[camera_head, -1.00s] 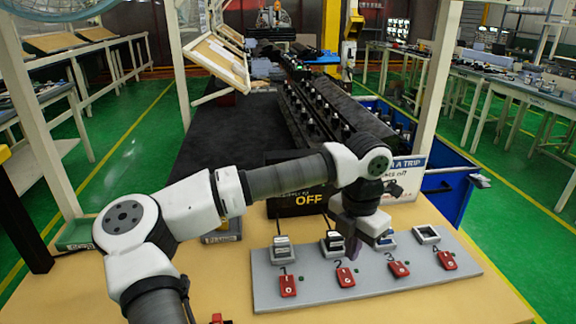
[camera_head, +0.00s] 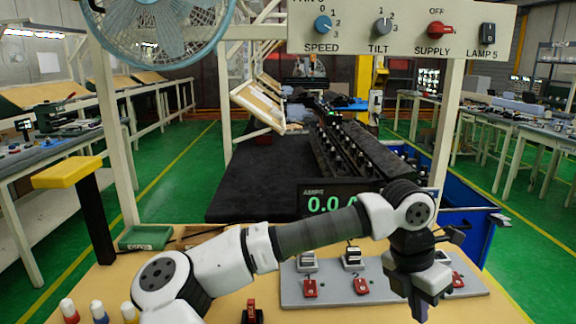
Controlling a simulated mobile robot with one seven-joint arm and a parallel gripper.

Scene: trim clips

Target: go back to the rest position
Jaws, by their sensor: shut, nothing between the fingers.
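My gripper (camera_head: 422,306) points down over the right part of the grey board (camera_head: 335,294) on the tan bench. Its fingers look shut with nothing between them. The arm reaches in from the lower left, and the gripper hides part of the board. Red numbered tags show at the left (camera_head: 310,288), middle (camera_head: 361,286) and right (camera_head: 458,281) of the board. Small clip-like parts stand behind the left (camera_head: 306,261) and middle (camera_head: 352,257) tags. Whether the fingertips touch the board cannot be told.
A dark display (camera_head: 331,201) reading "0.0 A" stands behind the arm, partly covered. A control panel (camera_head: 400,35) with knobs and a blue fan (camera_head: 160,25) are above. Red, blue and yellow pegs stand at the lower left. A blue bin (camera_head: 470,240) is at right.

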